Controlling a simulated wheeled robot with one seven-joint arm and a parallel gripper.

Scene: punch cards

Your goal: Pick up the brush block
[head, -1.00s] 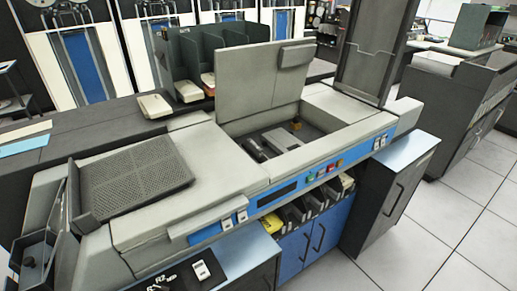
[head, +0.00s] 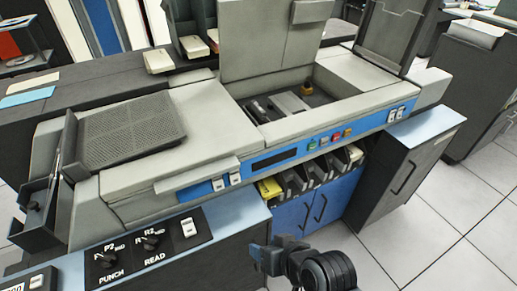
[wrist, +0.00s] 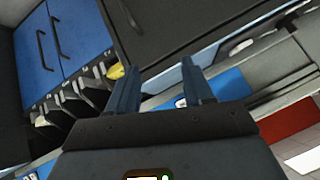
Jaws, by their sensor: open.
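The grey card machine (head: 185,91) stands with its lid (head: 265,40) raised over an open bay. In the bay, a small amber-brown block (head: 307,88) sits at the back right, and dark parts (head: 262,110) lie at the left beside a grey plate (head: 290,103). I cannot tell for sure which of these is the brush block. My gripper (wrist: 158,72) is open, with nothing seen between its two blue-grey fingers. In the head view, my dark arm shows at the bottom, in front of and below the machine, well away from the bay.
Blue cabinet doors (head: 318,207) and a shelf of dark slots with a yellow item (head: 269,188) are under the machine's front. A dark cabinet (head: 395,175) stands at the right. A knob panel (head: 145,247) is at the front left. Tiled floor is clear at the right.

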